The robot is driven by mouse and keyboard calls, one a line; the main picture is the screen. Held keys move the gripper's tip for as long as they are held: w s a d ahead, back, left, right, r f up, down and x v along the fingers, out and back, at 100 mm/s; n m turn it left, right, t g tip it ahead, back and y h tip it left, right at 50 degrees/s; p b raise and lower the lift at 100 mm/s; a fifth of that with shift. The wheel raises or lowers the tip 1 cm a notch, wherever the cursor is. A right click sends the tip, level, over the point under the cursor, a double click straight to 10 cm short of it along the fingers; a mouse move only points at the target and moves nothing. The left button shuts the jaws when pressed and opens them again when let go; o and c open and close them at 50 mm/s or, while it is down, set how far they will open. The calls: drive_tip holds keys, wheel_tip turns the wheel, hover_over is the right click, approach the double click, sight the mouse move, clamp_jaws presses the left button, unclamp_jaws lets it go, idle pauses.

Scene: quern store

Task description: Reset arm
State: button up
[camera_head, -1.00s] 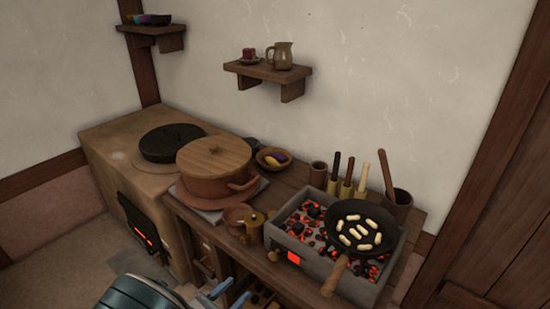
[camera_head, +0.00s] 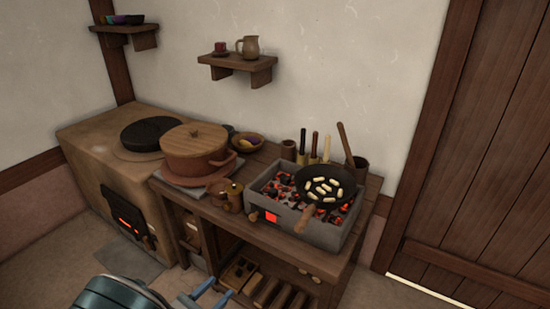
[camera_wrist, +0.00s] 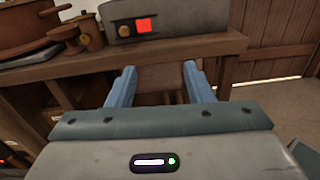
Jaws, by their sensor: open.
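My gripper (camera_wrist: 161,84) is open and empty in the wrist view, its two blue fingers spread apart in front of the wooden counter (camera_wrist: 215,50). In the head view my gripper (camera_head: 208,293) shows at the bottom edge, low in front of the counter and apart from it. My teal arm (camera_head: 125,297) is partly cut off by the frame.
A grey charcoal grill (camera_head: 318,238) with a black pan (camera_head: 347,179) of pale pieces stands on the counter's right. A lidded clay pot (camera_head: 198,165) stands left of it. A clay stove (camera_head: 85,175) is farther left. The floor (camera_head: 385,294) at right is clear.

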drive_tip(key=w+d+r+m+g+p, duration=0.1)
drive_tip(key=d+r+m+g+p, duration=0.2)
drive_tip(key=d+r+m+g, duration=0.6)
drive_tip(key=d+r+m+g+p, duration=0.2)
drive_tip(key=d+r+m+g, duration=0.4)
drive_tip(key=d, duration=0.5)
drive_tip(key=s+d+r+m+t+y+p, duration=0.1)
drive_tip(key=s+d+r+m+y+p, duration=0.2)
drive_tip(key=r+m, duration=0.4)
drive_tip(key=s+d+r+m+t+y+p, duration=0.2)
drive_tip(key=s+d+r+m+y, duration=0.3)
drive_tip(key=r, duration=0.5)
drive_tip(key=shift+s+d+m+y+p, duration=0.3)
drive_tip(key=shift+d+m+y+p, duration=0.15)
drive_tip(key=shift+d+m+y, duration=0.6)
